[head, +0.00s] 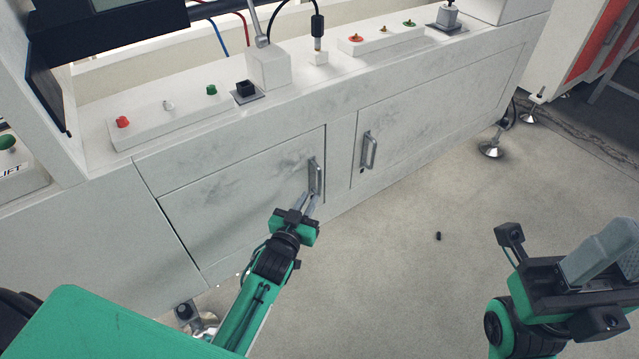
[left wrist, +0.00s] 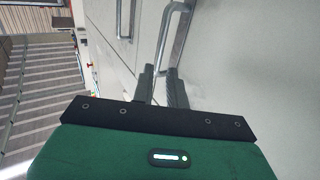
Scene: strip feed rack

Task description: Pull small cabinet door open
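The white cabinet front has two doors, a left door (head: 235,205) and a right door (head: 440,115), both looking closed. The left door has a grey metal bar handle (head: 316,178) near its right edge; this handle also shows in the left wrist view (left wrist: 172,35). My left gripper (head: 307,200) is at the lower end of that handle, its two fingers apart. In the left wrist view, its fingertips (left wrist: 161,72) flank the near end of the bar; contact cannot be told. My right gripper (head: 605,250) is at the lower right, away from the cabinet; its finger gap is hidden.
The right door has its own handle (head: 369,150). Button boxes (head: 170,115) and a lever (head: 261,40) stand on the ledge above the doors. A metal foot (head: 492,148) stands at the right. A small black piece (head: 438,236) lies on the otherwise clear floor.

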